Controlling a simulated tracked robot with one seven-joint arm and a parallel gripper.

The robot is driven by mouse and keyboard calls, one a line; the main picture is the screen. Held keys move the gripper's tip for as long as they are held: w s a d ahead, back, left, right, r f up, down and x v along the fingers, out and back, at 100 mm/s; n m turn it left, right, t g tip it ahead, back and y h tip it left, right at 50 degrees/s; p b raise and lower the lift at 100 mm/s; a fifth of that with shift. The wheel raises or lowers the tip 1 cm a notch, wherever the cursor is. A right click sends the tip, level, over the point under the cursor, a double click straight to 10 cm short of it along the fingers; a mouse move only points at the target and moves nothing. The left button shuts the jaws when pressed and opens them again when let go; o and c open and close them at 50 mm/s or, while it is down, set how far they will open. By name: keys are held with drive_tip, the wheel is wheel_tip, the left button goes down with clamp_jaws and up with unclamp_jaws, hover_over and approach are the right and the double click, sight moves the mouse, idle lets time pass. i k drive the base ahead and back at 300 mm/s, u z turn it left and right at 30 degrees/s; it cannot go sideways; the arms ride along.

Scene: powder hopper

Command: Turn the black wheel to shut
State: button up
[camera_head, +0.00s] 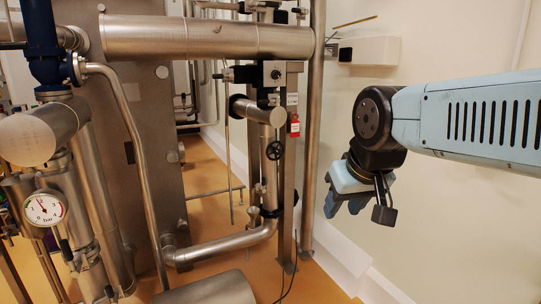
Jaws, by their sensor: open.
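The small black wheel (275,150) is mounted on the upright steel pipework near the middle of the view, just below a red tag. It faces roughly toward the camera. My gripper (344,206) hangs at the end of my light blue arm, to the right of the wheel and a little lower in the picture. It is open and apart from the wheel, with nothing seen between its fingers. Its fingertips are small and dark, partly seen against the pale wall. How far the wheel is turned cannot be told.
A thick horizontal pipe (210,38) crosses above the wheel. A vertical pipe (313,130) stands between wheel and gripper in the picture. A pressure gauge (45,208) is at the lower left. A red tag (295,125) hangs close by. The pale wall (450,225) lies behind my arm.

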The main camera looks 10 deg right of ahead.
sight(276, 151)
drive_tip(key=k, duration=1.05)
drive_tip(key=z, duration=1)
drive_tip(key=i, duration=2.4)
drive_tip(key=u, duration=0.9)
drive_tip(key=i, duration=0.7)
drive_tip(key=u, duration=0.5)
drive_tip(key=k, duration=0.65)
